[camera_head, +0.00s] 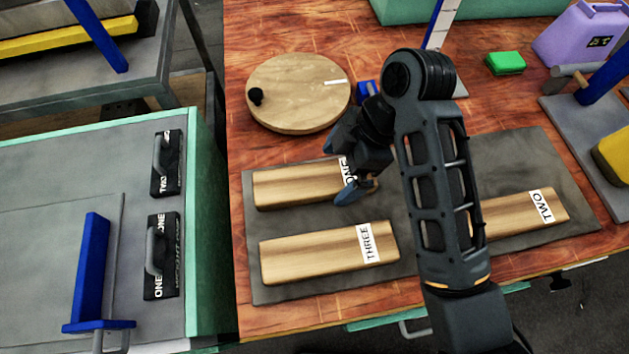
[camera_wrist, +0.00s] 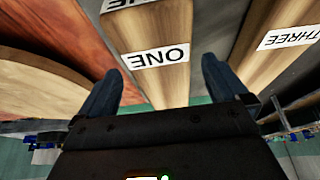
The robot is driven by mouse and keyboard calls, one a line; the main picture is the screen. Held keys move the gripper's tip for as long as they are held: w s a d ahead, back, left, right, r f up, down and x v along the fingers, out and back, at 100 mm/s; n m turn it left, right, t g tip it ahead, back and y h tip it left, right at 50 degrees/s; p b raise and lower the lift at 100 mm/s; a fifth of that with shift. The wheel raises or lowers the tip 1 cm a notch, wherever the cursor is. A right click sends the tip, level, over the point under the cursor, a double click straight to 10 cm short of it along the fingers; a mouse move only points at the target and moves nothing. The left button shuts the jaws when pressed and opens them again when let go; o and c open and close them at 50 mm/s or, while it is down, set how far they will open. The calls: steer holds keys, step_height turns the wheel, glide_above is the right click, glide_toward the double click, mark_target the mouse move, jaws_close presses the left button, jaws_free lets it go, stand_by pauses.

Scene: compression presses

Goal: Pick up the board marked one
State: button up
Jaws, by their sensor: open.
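The board marked ONE (camera_head: 295,184) is a light wooden block lying on a dark mat (camera_head: 252,232), its right end partly hidden by my gripper. In the wrist view the board (camera_wrist: 168,82) runs between my two fingers, with its white ONE label facing me. My gripper (camera_head: 347,168) is open at the label end of the board, one finger to each side in the wrist view. I cannot tell whether the fingers touch it. The board marked THREE (camera_head: 310,254) lies in front of it on the same mat. The board marked TWO (camera_head: 515,214) lies to the right, beyond my arm.
A round wooden disc (camera_head: 298,92) with a black knob lies behind the boards. A green block (camera_head: 505,63) and a purple container (camera_head: 580,35) stand at the back right. A grey bench (camera_head: 60,170) with two black weights is at left. A press (camera_head: 585,125) stands at right.

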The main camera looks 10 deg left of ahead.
steer(key=shift+x, duration=1.15)
steer(key=shift+c, duration=0.4)
steer(key=c, duration=1.1)
